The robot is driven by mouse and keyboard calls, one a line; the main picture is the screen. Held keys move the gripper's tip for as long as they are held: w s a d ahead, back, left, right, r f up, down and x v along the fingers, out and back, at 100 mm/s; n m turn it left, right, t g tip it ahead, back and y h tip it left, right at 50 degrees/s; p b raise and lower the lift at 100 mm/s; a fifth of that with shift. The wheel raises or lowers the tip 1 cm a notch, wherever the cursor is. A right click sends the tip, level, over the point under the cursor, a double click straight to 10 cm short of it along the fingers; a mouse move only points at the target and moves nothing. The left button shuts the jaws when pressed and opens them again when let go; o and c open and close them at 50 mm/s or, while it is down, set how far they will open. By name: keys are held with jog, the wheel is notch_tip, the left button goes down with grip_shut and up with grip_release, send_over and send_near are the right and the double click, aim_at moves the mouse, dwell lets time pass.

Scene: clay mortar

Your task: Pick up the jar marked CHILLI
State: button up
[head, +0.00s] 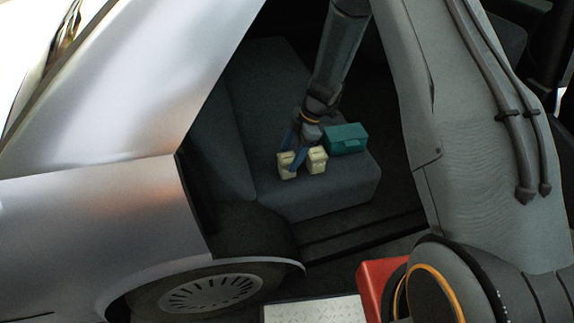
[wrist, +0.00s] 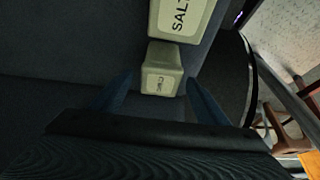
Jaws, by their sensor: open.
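Two cream jars stand on the dark grey car seat. In the wrist view the nearer jar (wrist: 162,72) has a small label that I cannot read surely; it may be CHILLI. The jar marked SALT (wrist: 181,17) is just beyond it, at the top edge. My gripper (wrist: 160,78) is open, with one blue finger on each side of the nearer jar. I cannot tell whether the fingers touch it. In the head view my gripper (head: 293,151) is at the left jar (head: 287,168) and partly covers it. The right jar (head: 317,160) is close beside it.
A teal box (head: 346,139) sits on the seat (head: 325,200) behind and right of the jars. The seat's front edge is close to the jars. The silver car body (head: 100,190) and the doorway frame the opening. Bare seat lies left of the jars.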

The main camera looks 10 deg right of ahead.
jog(key=shift+x, duration=1.35)
jog(key=shift+c, duration=0.2)
jog(key=c, duration=1.2)
jog(key=shift+o, duration=0.2)
jog(key=shift+r, duration=0.15)
